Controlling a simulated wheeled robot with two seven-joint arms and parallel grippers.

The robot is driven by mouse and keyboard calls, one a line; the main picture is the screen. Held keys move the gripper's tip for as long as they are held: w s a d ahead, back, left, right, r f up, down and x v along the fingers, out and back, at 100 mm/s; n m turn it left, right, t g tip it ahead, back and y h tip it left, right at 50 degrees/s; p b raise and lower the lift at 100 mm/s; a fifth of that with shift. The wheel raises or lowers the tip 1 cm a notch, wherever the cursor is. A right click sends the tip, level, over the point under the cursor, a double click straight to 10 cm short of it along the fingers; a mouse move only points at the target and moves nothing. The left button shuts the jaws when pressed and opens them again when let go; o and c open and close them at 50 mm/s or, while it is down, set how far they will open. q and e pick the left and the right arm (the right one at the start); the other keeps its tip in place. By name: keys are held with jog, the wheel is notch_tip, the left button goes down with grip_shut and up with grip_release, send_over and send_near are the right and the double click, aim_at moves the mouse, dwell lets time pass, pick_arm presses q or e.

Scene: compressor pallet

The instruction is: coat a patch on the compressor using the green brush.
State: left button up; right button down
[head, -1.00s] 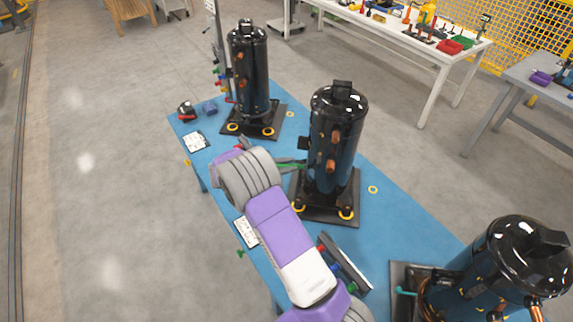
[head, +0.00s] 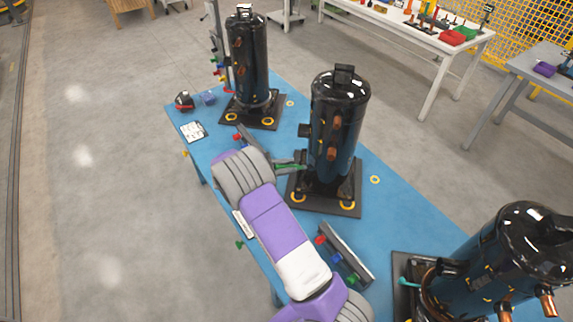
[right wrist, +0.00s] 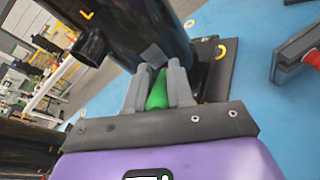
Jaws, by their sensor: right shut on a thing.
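The green brush (right wrist: 158,92) is held between the two fingers of my right gripper (right wrist: 160,88) in the right wrist view. In the head view a green bit of the brush (head: 288,167) shows beside the middle compressor (head: 336,110), a tall black cylinder on a dark square base. The brush points at the lower side of that compressor; I cannot tell whether its tip touches it. In the right wrist view the dark compressor body (right wrist: 150,30) rises just beyond the fingers. My right arm hides part of the pallet. My left gripper is not in view.
Another compressor (head: 247,60) stands at the far end of the blue pallet top (head: 400,215), and a third (head: 520,255) at the near right. A rack with coloured handles (head: 343,255) lies near the front edge. A white paper (head: 193,131) lies at the left.

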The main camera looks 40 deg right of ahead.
jog(key=shift+w+a+p, duration=0.15)
jog(key=shift+a+p, duration=0.05)
jog(key=shift+a, duration=1.3)
jog(key=shift+w+a+p, duration=0.15)
jog(key=shift+a+p, duration=0.05)
jog(key=shift+a, duration=1.25)
jog(key=shift+w+a, duration=0.15)
jog(key=shift+a, duration=1.45)
